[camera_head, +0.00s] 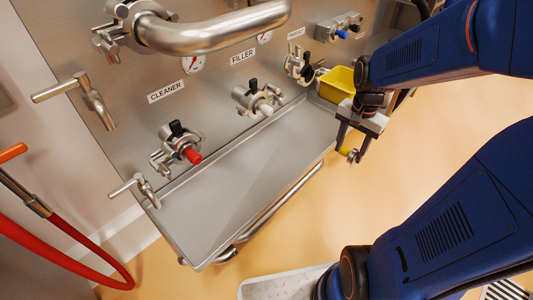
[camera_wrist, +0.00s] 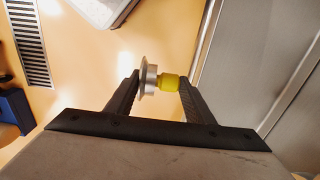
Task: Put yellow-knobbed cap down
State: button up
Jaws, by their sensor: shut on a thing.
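The yellow-knobbed cap (camera_wrist: 168,81) is a yellow knob on a round metal disc (camera_wrist: 148,78). My gripper (camera_wrist: 158,83) is shut on it, with one finger at the disc side and the other at the yellow knob in the wrist view. In the head view my gripper (camera_head: 350,153) and the cap (camera_head: 345,150) are beyond the right edge of the steel tray shelf (camera_head: 215,190), over the tan floor. The cap is small there and partly hidden by the fingers.
A yellow bin (camera_head: 338,84) hangs at the panel's right, close to my gripper. Couplings line the panel, one with a red knob (camera_head: 193,156) and one with a white knob (camera_head: 264,107). The shelf looks bare. A red hose (camera_head: 95,245) hangs at the left.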

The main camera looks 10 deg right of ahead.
jog(key=w+a, duration=1.1)
jog(key=w, duration=0.5)
jog(key=shift+s+a+f, duration=0.1)
jog(key=shift+a+f, duration=0.1)
jog(key=shift+f, duration=1.35)
jog(key=shift+s+a+f, duration=0.1)
jog(key=shift+a+f, duration=0.05)
jog(key=shift+f, duration=1.35)
jog(key=shift+w+a+f, duration=0.1)
jog(key=shift+w+f, duration=0.15)
jog(key=shift+f, duration=0.15)
jog(key=o, duration=1.3)
jog(key=shift+f, duration=0.1)
jog(key=shift+o, duration=0.2)
